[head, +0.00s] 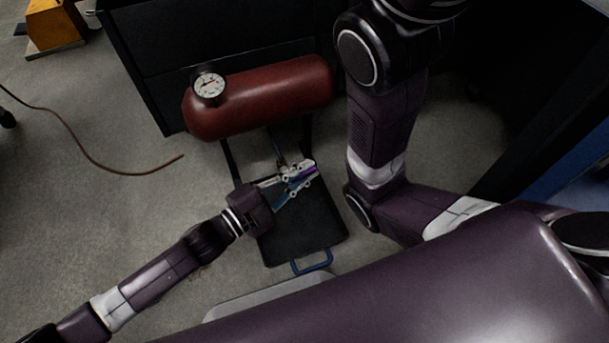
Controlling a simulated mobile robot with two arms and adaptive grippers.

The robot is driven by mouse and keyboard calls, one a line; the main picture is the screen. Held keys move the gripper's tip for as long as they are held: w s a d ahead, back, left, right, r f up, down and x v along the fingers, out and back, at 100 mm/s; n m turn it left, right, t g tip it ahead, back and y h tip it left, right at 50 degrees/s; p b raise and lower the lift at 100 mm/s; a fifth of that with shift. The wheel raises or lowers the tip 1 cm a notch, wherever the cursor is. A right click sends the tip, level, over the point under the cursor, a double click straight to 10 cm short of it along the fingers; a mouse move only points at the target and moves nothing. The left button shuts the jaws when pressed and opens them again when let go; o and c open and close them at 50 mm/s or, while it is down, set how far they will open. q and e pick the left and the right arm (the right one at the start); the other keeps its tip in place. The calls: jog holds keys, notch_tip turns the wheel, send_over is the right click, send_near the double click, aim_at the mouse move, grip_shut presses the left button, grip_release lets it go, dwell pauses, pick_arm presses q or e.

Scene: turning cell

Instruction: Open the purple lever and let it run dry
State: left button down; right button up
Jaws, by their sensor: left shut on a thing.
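The purple lever (298,175) shows between the fingers of my left gripper (295,178), just below the red tank (270,97) in the head view. My left gripper is shut on the lever, and its fingers hide part of it. A thin pipe (279,155) shows between the tank and the lever. A round white-faced gauge (209,85) sits at the tank's left end; its reading is too small to tell. A dark tray (305,232) with a blue handle (312,262) lies under the gripper. My right gripper is not in view.
A dark cabinet (150,60) stands behind the tank. A brown hose (95,160) lies on the floor at the left. A yellow object (50,25) stands at the far left. The grey floor at left is mostly open.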

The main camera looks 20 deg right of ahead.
pick_arm(q)
jog(key=shift+a+n+t+h+b, duration=0.1)
jog(key=shift+n+t+h+b, duration=0.45)
jog(key=shift+h+b, duration=0.3)
jog(key=shift+s+a+r+n+t+h, duration=0.15)
jog(key=shift+r+n+t+h, duration=0.3)
jog(key=shift+h, duration=0.5)
jog(key=shift+a, duration=0.1)
jog(key=c, duration=2.1)
grip_release()
jog(key=shift+o, duration=0.4)
jog(key=shift+r, duration=0.1)
jog(key=v, duration=1.2)
